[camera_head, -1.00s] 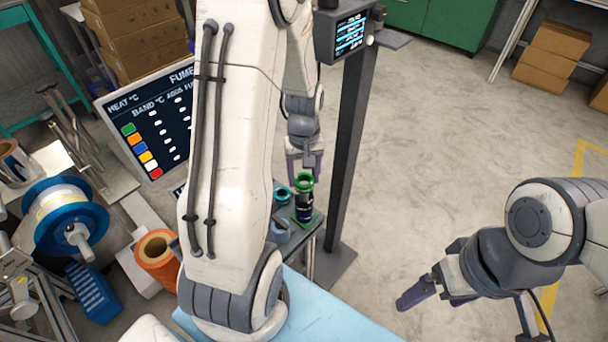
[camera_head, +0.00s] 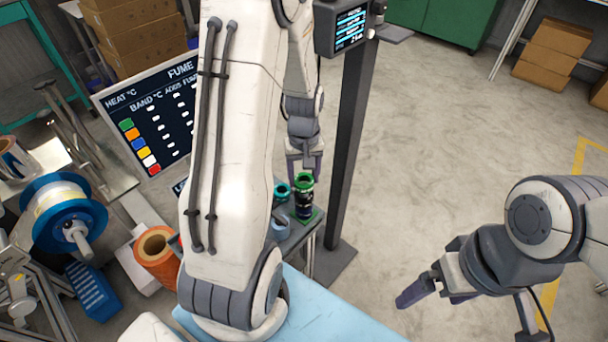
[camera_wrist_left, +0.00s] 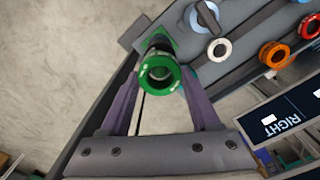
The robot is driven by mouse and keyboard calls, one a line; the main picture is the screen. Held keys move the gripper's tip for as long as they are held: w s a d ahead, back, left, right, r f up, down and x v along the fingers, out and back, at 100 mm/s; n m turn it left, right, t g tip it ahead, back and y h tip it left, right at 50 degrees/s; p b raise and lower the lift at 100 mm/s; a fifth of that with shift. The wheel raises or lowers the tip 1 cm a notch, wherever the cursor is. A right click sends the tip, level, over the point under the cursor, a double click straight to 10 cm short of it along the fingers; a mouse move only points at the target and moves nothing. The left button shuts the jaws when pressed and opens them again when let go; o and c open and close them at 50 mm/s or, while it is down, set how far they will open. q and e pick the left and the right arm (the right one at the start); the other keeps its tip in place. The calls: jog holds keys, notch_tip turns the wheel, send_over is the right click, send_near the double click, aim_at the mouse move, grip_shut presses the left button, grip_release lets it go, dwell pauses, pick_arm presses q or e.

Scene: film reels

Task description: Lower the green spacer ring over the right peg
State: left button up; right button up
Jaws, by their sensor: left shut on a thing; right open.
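The green spacer ring (camera_head: 304,179) is between the fingers of my left gripper (camera_head: 304,172), which is shut on it. In the left wrist view the ring (camera_wrist_left: 174,84) sits between the two purple fingertips (camera_wrist_left: 158,78). The ring lines up with the top of a dark upright stack (camera_head: 305,199) on a green base (camera_head: 311,217). I cannot tell whether the peg passes through the ring's hole or is just below it. My right gripper (camera_head: 418,292) is open and empty, well to the right over the floor.
A teal-topped piece (camera_head: 282,190) stands close to the left of the dark stack. In the left wrist view, blue (camera_wrist_left: 203,18), white (camera_wrist_left: 219,50) and orange (camera_wrist_left: 273,54) ring pieces share the grey stand. A dark post (camera_head: 352,150) rises just right of my left gripper.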

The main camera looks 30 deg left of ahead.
pick_arm(q)
jog(key=shift+f, duration=0.55)
jog(key=shift+f+b, duration=0.75)
jog(key=shift+f, duration=0.1)
jog(key=o, duration=1.5)
notch_tip(320, 180, up, 10)
jog(key=p, duration=0.2)
jog(key=shift+r+p, duration=0.25)
jog(key=shift+p, duration=0.15)
